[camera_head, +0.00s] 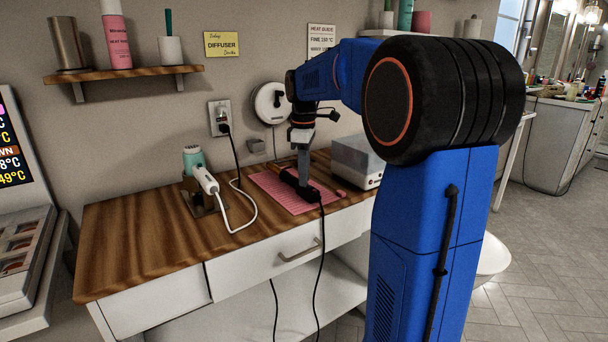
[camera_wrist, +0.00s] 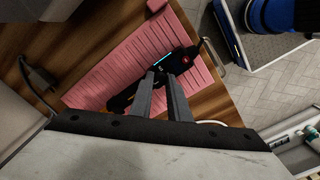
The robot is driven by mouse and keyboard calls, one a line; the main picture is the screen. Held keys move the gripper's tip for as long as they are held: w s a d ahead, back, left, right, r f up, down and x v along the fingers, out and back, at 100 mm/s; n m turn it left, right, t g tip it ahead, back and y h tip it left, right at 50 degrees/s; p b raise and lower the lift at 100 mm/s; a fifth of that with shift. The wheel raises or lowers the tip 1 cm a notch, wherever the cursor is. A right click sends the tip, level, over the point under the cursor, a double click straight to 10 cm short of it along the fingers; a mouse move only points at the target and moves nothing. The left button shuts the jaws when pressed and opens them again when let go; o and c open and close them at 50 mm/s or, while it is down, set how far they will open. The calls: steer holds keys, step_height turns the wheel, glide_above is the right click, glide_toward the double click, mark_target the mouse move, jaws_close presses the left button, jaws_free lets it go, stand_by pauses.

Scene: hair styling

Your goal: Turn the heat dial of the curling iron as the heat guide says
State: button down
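The curling iron (camera_head: 290,181) lies on the pink ribbed mat (camera_head: 268,190). In the wrist view its black handle (camera_wrist: 182,61) shows a small lit strip and a cord at its end. My gripper (camera_head: 303,178) points down over the iron. In the wrist view the fingers (camera_wrist: 161,76) stand apart with a narrow gap, their tips at the handle. I cannot tell whether they touch it, and I cannot make out the dial.
A white-handled appliance in a stand (camera_head: 205,180) is left of the mat, its white cord looping towards it. A grey box (camera_head: 357,160) stands to the right. The iron's black cord hangs over the front edge. The left of the wooden worktop (camera_head: 130,235) is clear.

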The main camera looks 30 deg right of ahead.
steer(key=shift+m, duration=0.5)
steer(key=m, duration=0.2)
steer(key=shift+m, duration=0.4)
steer(key=m, duration=0.4)
steer(key=shift+m, duration=0.3)
steer(key=m, duration=0.4)
steer(key=shift+m, duration=2.1)
steer(key=c, duration=1.7)
jaws_free()
steer(key=shift+o, duration=0.2)
